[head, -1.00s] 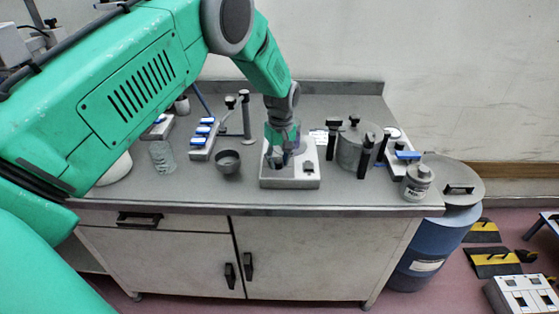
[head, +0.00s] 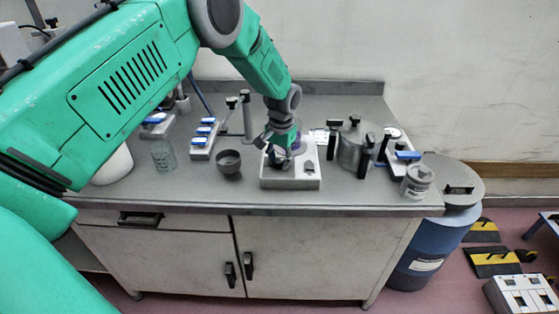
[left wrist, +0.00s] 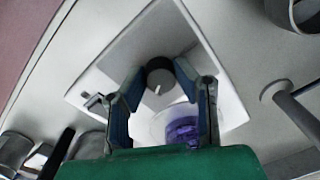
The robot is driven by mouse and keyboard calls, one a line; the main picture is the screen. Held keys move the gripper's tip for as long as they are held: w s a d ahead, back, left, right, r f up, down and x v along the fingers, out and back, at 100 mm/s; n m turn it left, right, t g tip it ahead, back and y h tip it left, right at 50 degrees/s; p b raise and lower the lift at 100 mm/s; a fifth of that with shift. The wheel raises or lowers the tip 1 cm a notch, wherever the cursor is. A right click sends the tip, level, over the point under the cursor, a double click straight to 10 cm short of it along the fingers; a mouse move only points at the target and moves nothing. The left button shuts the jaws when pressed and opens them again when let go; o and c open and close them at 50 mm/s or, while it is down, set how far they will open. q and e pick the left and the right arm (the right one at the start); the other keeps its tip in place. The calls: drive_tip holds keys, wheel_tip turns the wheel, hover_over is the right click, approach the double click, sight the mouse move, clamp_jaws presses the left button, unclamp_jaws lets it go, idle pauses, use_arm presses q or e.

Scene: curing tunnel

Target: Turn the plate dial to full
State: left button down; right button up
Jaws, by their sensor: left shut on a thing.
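The hot plate unit (head: 290,184) is a pale square box at the bench's front middle. Its dial (left wrist: 159,72) is a dark round knob with a short white mark, which points down in the left wrist view. My left gripper (head: 268,145) is over the unit's left part. In the left wrist view its two blue-lined fingers (left wrist: 162,76) are closed on the dial's sides. In the head view the gripper hides the dial. A clear vessel with purple contents (left wrist: 182,130) stands on the plate behind the fingers. My right gripper is not in view.
A small dark bowl (head: 228,162) stands left of the unit and a lidded pot (head: 352,148) with black handles right of it. A switch (left wrist: 94,101) sits on the unit's corner. A white jar (head: 417,181) stands near the right edge. The bench front is clear.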

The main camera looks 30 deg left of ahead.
sight(281, 161)
use_arm(q)
drive_tip(key=m, duration=0.5)
drive_tip(key=shift+w+r+m, duration=0.2)
drive_tip(key=shift+w+m, duration=0.1)
idle(0.5)
drive_tip(key=c, duration=1.3)
unclamp_jaws()
drive_tip(key=shift+f, duration=0.1)
drive_tip(key=shift+o, duration=0.2)
drive_tip(key=shift+f, duration=0.15)
drive_tip(key=shift+r, duration=0.2)
wheel_tip(281, 161, up, 11)
drive_tip(key=shift+d+r, duration=0.2)
